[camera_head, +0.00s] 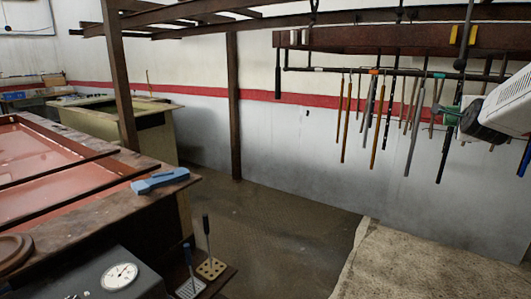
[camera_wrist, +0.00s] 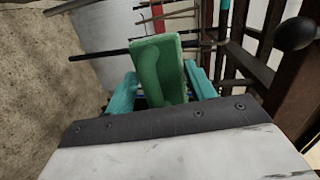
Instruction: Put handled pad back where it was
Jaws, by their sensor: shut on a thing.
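My gripper (camera_wrist: 160,82) has two teal fingers and is shut on a green block-like pad (camera_wrist: 155,62), the only likely handled pad in my grip. The pad stands up between the fingers, and its lower end and any handle are hidden. In the head view my gripper (camera_head: 447,113) is at the right, in front of the hanging rods, where the pad is too small to make out clearly. The rack rail (camera_head: 350,71) runs along the wall with several rods on hooks. A dark rod (camera_wrist: 100,53) passes behind the pad in the wrist view; I cannot tell whether they touch.
A blue handled tool (camera_head: 160,180) lies on the edge of the red-topped bench (camera_head: 60,150) at left. Dark posts (camera_head: 233,105) stand near the wall. The floor (camera_head: 270,225) between is clear.

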